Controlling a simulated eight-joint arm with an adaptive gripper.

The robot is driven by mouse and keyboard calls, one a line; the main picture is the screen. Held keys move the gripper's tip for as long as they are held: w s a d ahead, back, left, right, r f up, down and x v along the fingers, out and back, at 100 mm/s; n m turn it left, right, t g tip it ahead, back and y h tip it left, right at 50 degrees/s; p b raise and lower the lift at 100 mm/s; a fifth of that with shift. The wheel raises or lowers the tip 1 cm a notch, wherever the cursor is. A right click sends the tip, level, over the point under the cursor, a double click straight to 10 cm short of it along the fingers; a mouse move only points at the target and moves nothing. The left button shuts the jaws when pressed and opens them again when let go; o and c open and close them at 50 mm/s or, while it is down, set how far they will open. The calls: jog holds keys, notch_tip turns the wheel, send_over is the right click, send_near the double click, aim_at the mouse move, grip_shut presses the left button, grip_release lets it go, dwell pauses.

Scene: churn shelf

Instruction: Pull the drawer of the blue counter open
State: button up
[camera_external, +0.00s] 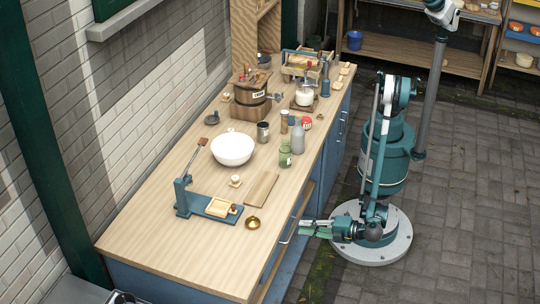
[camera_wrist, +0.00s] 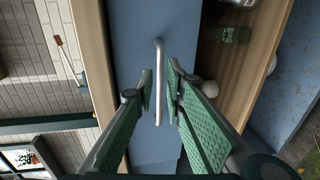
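The blue counter (camera_external: 150,282) has a long wooden top. In the wrist view, the blue drawer front (camera_wrist: 130,45) carries a pale metal bar handle (camera_wrist: 158,55); in the external view the handle (camera_external: 293,232) is on the counter's side facing my arm. No drawer interior shows. My gripper (camera_external: 312,230) reaches in low at the counter's side. In the wrist view, my gripper (camera_wrist: 160,82) is open, with one green finger on each side of the handle and visible gaps. I cannot tell how deep the handle sits between the fingers.
A wooden shelf with a green jar (camera_wrist: 232,35) lies right of the drawer front in the wrist view.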

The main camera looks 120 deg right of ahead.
aim_at(295, 223)
jog(key=shift+b+x, duration=0.45)
jog(key=shift+x, duration=2.05)
grip_shut()
jog(key=shift+s+a, duration=0.15)
jog(key=f+b+v, duration=0.1)
jog(key=f+v, duration=0.2)
jog(key=v, duration=1.2)
jog(key=s+a+f+v, duration=0.1)
jog(key=f+v, duration=0.2)
jog(key=v, duration=1.3)
jog(key=shift+s+a+f+b, duration=0.15)
jog(key=shift+f+b, duration=0.05)
jog(key=shift+b, duration=0.15)
grip_release()
